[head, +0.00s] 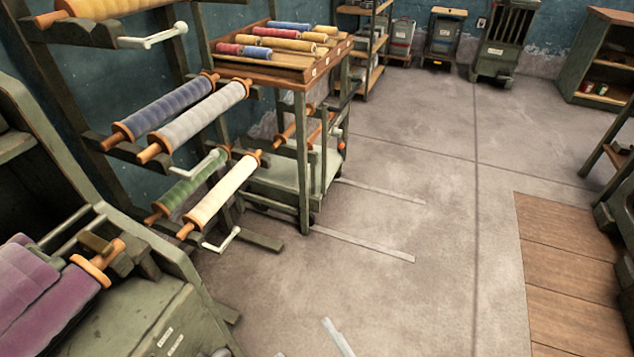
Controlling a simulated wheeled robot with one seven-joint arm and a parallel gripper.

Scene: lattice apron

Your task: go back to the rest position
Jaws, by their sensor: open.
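My gripper is not in the head view, and no part of my arm can be made out for sure. The rest position has no visible mark here. On the left stands a dark rack (180,62) with rolls on its arms: a blue roll (168,106), a grey roll (203,117), a green roll (190,190) and a cream roll (222,194).
A green machine (130,318) with a purple roll (35,295) fills the lower left. A wheeled cart (304,150) holds coloured rolls in its top tray. Shelves and bins line the back wall. Wooden boards (570,265) lie at right. The middle concrete floor (430,200) is clear.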

